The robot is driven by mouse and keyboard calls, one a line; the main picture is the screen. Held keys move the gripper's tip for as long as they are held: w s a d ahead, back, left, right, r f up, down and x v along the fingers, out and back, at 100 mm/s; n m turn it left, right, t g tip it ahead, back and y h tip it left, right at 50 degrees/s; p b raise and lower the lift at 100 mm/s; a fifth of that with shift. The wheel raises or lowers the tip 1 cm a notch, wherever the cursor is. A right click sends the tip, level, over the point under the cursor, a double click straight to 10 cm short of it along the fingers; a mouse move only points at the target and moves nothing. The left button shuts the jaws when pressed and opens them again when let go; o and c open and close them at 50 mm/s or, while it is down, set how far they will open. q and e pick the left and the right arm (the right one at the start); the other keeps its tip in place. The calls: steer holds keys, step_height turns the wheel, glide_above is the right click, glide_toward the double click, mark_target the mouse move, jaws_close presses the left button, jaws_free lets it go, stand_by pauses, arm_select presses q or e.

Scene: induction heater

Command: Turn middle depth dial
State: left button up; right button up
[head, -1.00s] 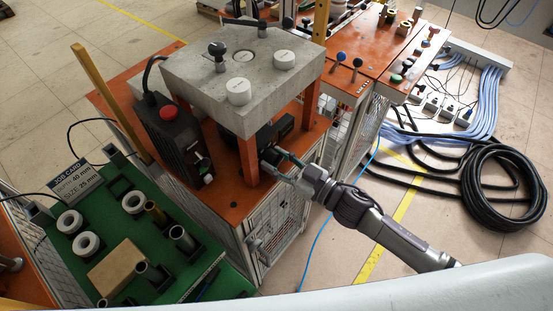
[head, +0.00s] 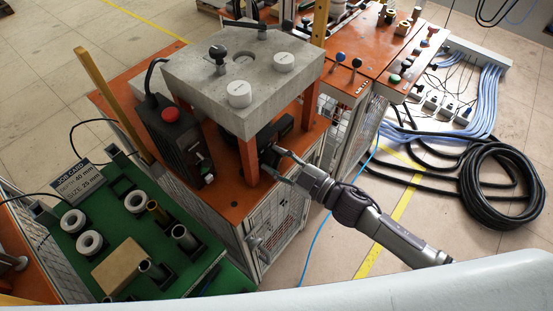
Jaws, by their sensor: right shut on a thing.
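A black box (head: 284,127) sits under the grey slab on the orange-topped cabinet, with its dial side towards my right arm. My right gripper (head: 271,160) reaches in from the lower right, with its fingers against the small dark dial at the front of this box. It is shut on that dial. The fingers and the slab's leg hide most of the dial side, so I cannot tell which of the dials it holds. My left gripper is out of view.
The grey slab (head: 205,72) overhangs the box, and an orange leg (head: 248,160) stands just left of my fingers. Black hose coils (head: 503,190) lie on the right floor.

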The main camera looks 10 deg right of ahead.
steer(key=shift+w+r, duration=0.1)
steer(key=shift+r, duration=0.05)
steer(key=o, duration=1.1)
